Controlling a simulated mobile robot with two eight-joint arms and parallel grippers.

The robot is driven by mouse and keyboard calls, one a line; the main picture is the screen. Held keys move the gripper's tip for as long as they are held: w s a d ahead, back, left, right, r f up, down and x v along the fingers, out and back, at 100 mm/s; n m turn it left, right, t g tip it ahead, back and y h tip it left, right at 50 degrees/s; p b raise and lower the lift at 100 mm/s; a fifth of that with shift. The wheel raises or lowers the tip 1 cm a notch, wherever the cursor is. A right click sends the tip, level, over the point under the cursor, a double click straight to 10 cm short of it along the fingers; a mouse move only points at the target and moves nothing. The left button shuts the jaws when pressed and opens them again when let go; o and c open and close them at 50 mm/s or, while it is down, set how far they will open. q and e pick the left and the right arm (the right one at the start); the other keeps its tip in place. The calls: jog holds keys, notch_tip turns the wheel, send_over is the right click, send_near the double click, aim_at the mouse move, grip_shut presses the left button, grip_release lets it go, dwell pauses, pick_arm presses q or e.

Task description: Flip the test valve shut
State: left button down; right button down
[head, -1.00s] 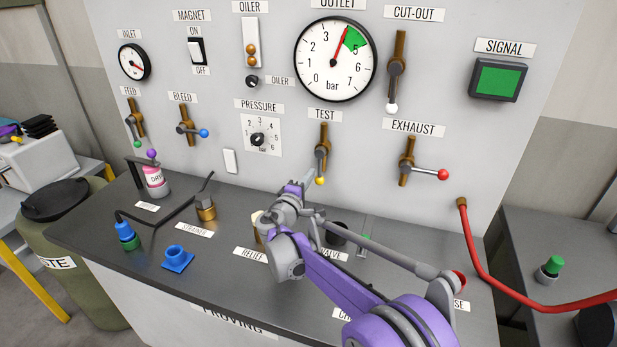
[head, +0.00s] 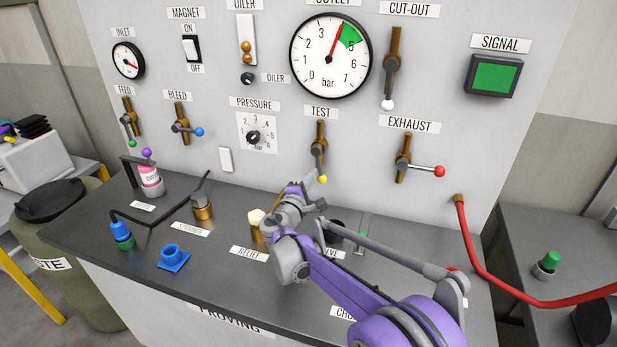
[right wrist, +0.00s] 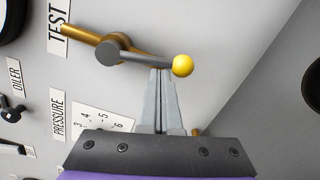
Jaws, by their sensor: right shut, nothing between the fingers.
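The test valve (head: 319,146) is a brass fitting under the TEST label on the grey panel. Its grey lever, with a yellow ball knob (head: 322,179), hangs down and leans slightly right. In the right wrist view the yellow knob (right wrist: 183,65) is at the lever's end, and the brass valve body (right wrist: 80,38) lies behind. My right gripper (right wrist: 160,75) is shut and empty. Its fingertips are against or very close to the lever beside the knob; contact is not certain. In the head view my right gripper (head: 306,187) is just left of the knob. My left gripper is not in view.
The exhaust valve (head: 403,158) with a red-knobbed lever is to the right. The pressure dial (head: 253,137) is to the left. Below, the bench (head: 215,265) carries a relief fitting (head: 256,220), a blue block (head: 174,257) and other parts. A red hose (head: 478,255) hangs at right.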

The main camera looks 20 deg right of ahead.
jog(key=s+d+r+n, duration=0.3)
jog(key=d+r+n, duration=0.1)
jog(key=n, duration=1)
jog(key=shift+s+d+r+t+y, duration=0.3)
jog(key=shift+s+d+r+t, duration=0.1)
jog(key=shift+d, duration=0.45)
notch_tip(320, 180, down, 5)
jog(key=b, duration=0.3)
jog(key=v, duration=1.1)
jog(key=shift+r, duration=0.65)
